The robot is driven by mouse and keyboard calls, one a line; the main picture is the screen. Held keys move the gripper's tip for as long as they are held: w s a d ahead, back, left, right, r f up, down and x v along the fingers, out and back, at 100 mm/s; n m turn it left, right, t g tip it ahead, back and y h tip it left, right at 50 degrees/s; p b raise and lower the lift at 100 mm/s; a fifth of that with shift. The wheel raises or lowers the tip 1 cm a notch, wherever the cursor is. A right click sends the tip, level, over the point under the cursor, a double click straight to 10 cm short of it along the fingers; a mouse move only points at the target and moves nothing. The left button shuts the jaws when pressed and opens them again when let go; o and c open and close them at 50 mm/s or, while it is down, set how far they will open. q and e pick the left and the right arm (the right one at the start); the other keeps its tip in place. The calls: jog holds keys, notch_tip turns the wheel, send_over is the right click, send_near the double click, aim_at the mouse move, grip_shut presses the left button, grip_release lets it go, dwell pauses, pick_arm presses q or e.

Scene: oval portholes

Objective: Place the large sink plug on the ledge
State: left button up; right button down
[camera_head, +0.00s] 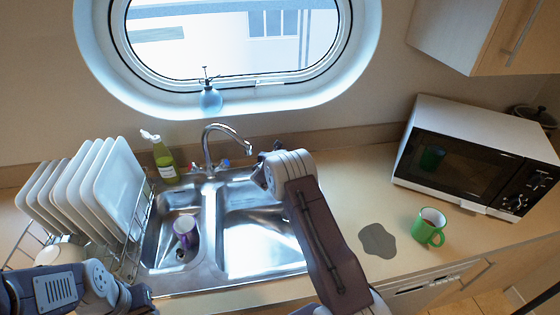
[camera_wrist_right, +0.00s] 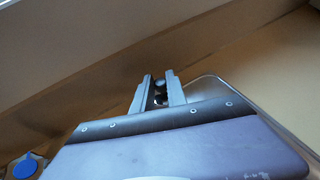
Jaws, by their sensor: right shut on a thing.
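My right arm reaches over the sink (camera_head: 262,240) to the back of the counter. In the head view its wrist hides most of the right gripper. In the right wrist view the right gripper (camera_wrist_right: 158,92) is shut on a small dark, rounded thing (camera_wrist_right: 160,85), perhaps the plug; the fingers hide much of it. It is held near the back wall, above the counter's rear edge. The porthole ledge (camera_head: 290,103) lies beyond and above the tap. My left arm is at the lower left of the head view; its jaws are not clear.
A blue spray bottle (camera_head: 210,98) stands on the ledge. The tap (camera_head: 222,130) is just left of my right wrist. A purple mug (camera_head: 184,232) is in the left basin. A plate rack (camera_head: 135,250), green bottle (camera_head: 163,160), green mug (camera_head: 428,228) and microwave (camera_head: 470,160) stand around.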

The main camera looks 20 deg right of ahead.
notch_tip(320, 180, down, 4)
jog(key=shift+s+f+b, duration=0.1)
jog(key=shift+b, duration=0.75)
jog(key=c, duration=1.3)
grip_release()
